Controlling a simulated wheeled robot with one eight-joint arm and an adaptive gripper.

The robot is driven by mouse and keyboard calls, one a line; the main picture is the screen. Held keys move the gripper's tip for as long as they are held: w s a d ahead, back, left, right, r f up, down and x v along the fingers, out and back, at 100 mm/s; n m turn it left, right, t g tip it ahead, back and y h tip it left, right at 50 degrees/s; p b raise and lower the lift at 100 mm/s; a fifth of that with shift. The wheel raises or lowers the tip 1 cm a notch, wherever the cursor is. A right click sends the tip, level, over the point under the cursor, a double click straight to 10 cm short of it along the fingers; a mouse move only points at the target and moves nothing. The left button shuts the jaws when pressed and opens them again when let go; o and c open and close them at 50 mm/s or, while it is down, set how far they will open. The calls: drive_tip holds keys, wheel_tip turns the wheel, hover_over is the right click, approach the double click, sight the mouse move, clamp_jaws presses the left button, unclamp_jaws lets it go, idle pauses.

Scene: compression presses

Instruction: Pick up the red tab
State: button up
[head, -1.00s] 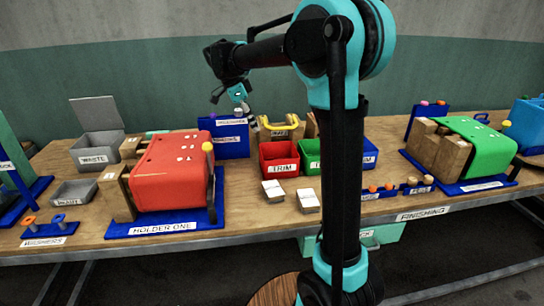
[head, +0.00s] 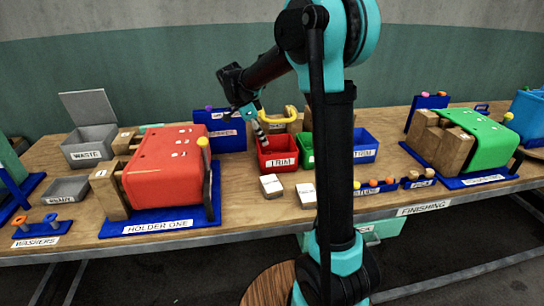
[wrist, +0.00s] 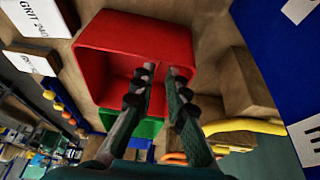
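I cannot make out a separate red tab in either view. A red bin (head: 278,163) labelled TRIM stands on the table near the middle, and it fills the upper middle of the wrist view (wrist: 95,60). My gripper (head: 264,143) points down at this bin, with its fingertips at or just above the bin's opening. In the wrist view my gripper (wrist: 161,72) has its two fingers apart, with only red bin surface showing between the tips. Part of the bin's inside is hidden behind the fingers and in shadow.
A red press cover (head: 165,168) sits on the blue HOLDER ONE base. A green bin (head: 307,150) and a blue bin (head: 365,143) stand right of the red bin. A yellow curved handle (head: 291,113) rises behind it. Two pale blocks (head: 271,186) lie in front.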

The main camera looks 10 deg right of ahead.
drive_tip(key=shift+x, duration=3.15)
clamp_jaws()
wheel_tip(320, 180, up, 20)
drive_tip(key=shift+a, duration=0.1)
